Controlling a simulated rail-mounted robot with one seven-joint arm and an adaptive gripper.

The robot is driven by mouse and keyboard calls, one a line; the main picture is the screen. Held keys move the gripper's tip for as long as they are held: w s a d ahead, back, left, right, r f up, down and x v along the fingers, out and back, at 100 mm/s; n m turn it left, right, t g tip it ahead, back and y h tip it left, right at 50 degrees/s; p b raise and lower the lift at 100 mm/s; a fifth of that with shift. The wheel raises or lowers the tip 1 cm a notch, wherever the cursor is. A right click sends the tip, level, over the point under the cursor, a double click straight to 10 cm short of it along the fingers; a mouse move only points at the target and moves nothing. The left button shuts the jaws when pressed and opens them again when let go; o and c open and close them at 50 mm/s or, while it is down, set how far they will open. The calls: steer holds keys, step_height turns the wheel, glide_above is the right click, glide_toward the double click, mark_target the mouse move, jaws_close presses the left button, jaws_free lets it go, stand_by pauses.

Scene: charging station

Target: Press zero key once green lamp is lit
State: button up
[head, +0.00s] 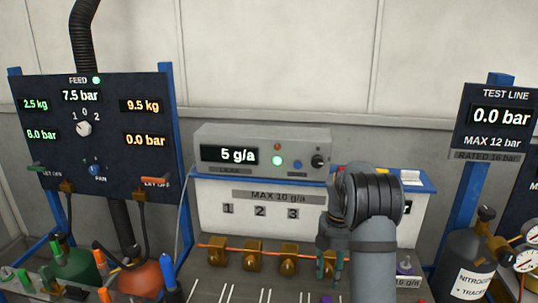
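The grey meter box (215,136) sits on a white housing at centre. A small orange-red lamp (277,147) sits just above the green one and looks dim. A small blue key (297,165), its label too small to read, lies right of the green lamp. A dark knob (318,161) is farther right. My gripper (329,272) is low in front of the housing, below and right of the meter, apart from the blue key. My arm partly hides it, so its opening is unclear.
The white housing (208,193) reads "MAX 10 g/a". Several brass valves (252,256) line an orange pipe left of my gripper. A dark gauge panel (50,165) stands left, a test line panel (492,132) and a nitrogen cylinder (463,255) right. Space before the meter's front looks clear.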

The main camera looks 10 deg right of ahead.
jaws_close()
stand_by(1.5)
